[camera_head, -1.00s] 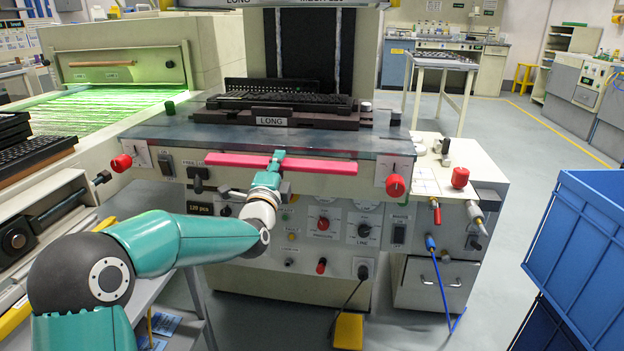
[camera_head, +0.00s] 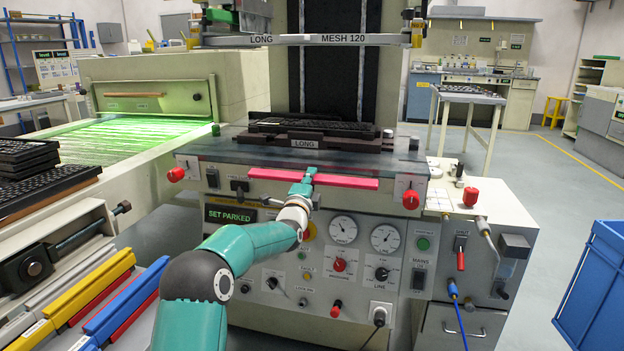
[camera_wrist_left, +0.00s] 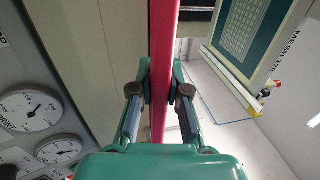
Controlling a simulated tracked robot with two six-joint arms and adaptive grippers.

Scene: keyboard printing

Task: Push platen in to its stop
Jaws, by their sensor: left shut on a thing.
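The platen (camera_head: 350,145) is a dark plate marked LONG on the press table, with a black keyboard part (camera_head: 310,127) lying on it. A long pink-red bar (camera_head: 350,182) runs along the front edge of the table. My left gripper (camera_head: 306,180) is shut on the bar's middle. In the left wrist view the bar (camera_wrist_left: 160,30) passes between the fingers of my left gripper (camera_wrist_left: 160,85). Any link between bar and platen is hidden. My right gripper is in neither view.
A screen frame (camera_head: 345,39) marked LONG and MESH 120 hangs above the platen. A display (camera_head: 230,215) reads SET PARKED. Red knobs (camera_head: 411,199) flank the bar. A dryer with a green-lit belt (camera_head: 120,140) stands left. A blue crate (camera_head: 595,285) stands right on open floor.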

